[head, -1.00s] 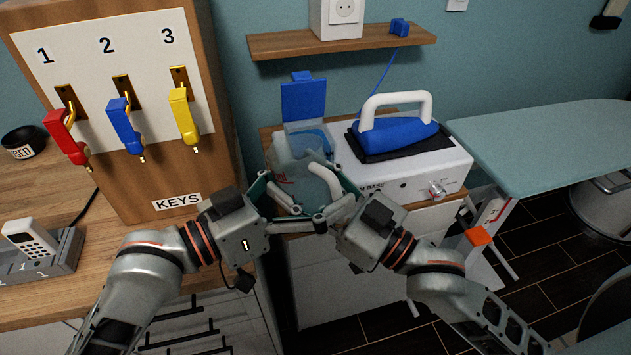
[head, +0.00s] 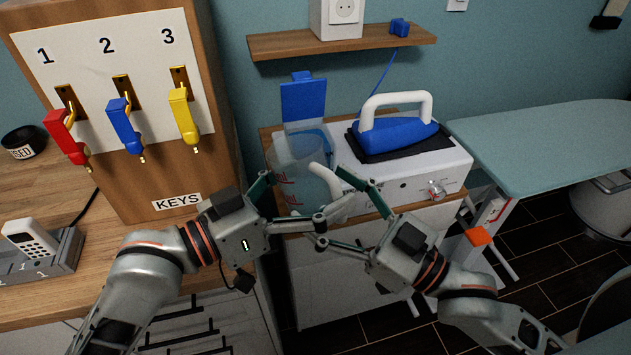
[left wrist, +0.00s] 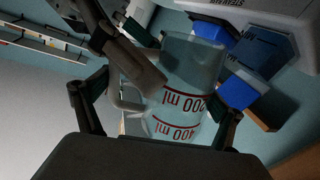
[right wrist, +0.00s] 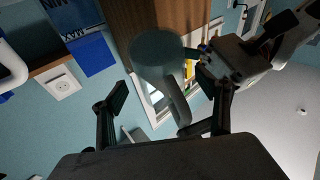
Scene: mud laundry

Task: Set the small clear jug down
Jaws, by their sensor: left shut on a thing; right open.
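The small clear jug (head: 297,160) has red volume marks and a pale handle (head: 327,182). My left gripper (head: 292,203) is shut on the jug, with its fingers on either side of the body. In the left wrist view the jug (left wrist: 188,82) sits between the fingers, its red marks facing the camera. My right gripper (head: 338,212) is open at the handle side. In the right wrist view the handle (right wrist: 178,100) lies between and beyond its spread fingers, apparently untouched. The jug's base is hidden, so I cannot tell whether it touches a surface.
The white iron base (head: 405,172), with a blue iron (head: 398,137), stands right of the jug on a wooden-topped cabinet. A raised blue lid (head: 303,100) is behind the jug. The wooden key box (head: 215,110) is at left, the ironing board (head: 550,145) at right.

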